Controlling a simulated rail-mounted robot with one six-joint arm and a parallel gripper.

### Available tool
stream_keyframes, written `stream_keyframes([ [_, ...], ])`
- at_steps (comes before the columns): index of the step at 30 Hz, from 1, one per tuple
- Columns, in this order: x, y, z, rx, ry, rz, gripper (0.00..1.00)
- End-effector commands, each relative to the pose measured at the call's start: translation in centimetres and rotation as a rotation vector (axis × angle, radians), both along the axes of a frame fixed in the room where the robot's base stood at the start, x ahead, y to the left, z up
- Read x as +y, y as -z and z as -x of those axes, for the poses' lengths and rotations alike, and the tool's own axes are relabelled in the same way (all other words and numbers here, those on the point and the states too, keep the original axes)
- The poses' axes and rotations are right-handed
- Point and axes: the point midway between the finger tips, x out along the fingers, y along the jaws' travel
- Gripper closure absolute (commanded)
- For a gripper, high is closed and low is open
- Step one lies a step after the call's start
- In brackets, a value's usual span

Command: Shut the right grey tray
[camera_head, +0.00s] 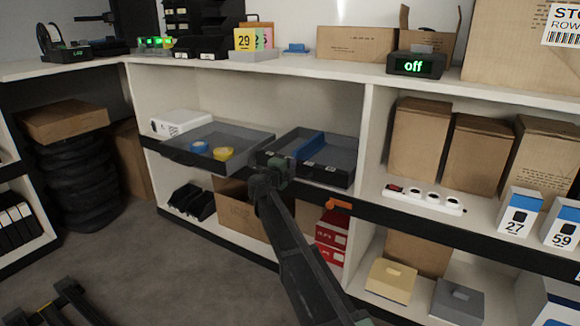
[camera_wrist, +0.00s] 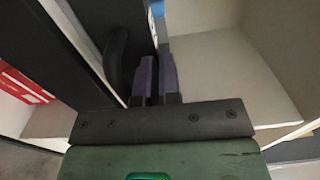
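The right grey tray (camera_head: 340,158) is pulled out from the middle shelf, with a blue piece (camera_head: 306,144) inside. My gripper (camera_head: 285,165) is at the left part of its dark front, partly covering it. In the wrist view my gripper's purple fingers (camera_wrist: 154,75) are close together, with nothing visible held between them. A dark curved piece that looks like a handle (camera_wrist: 117,60) is just left of the fingers, beside a dark panel. I cannot tell whether the fingertips touch the tray.
The left grey tray (camera_head: 246,139) also sticks out, with a blue roll (camera_head: 198,147) and a yellow roll (camera_head: 223,154) in it. An orange piece (camera_head: 338,205) is on the shelf edge to the right. A shelf divider (camera_head: 368,130) stands right of the right tray.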

Motion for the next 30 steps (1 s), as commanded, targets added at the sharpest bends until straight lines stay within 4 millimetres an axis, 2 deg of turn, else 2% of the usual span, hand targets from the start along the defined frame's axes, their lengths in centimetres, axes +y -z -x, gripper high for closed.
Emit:
stream_keyframes([
  [1,-0.1,-0.1,-0.8,0.000,-0.006,0.001,1.00],
  [5,0.3,-0.2,0.0,-0.001,-0.005,0.002,1.00],
  [10,2.0,-0.4,3.6,-0.004,0.001,0.001,1.00],
  [15,5.0,-0.3,7.9,-0.004,0.001,0.001,1.00],
  [21,7.3,-0.3,10.9,-0.003,0.004,0.001,1.00],
  [26,7.7,-0.3,11.5,-0.003,0.006,0.001,1.00],
  [29,8.3,-0.3,11.1,-0.004,-0.037,0.002,1.00],
  [30,9.1,-0.4,10.6,-0.008,-0.093,0.013,1.00],
])
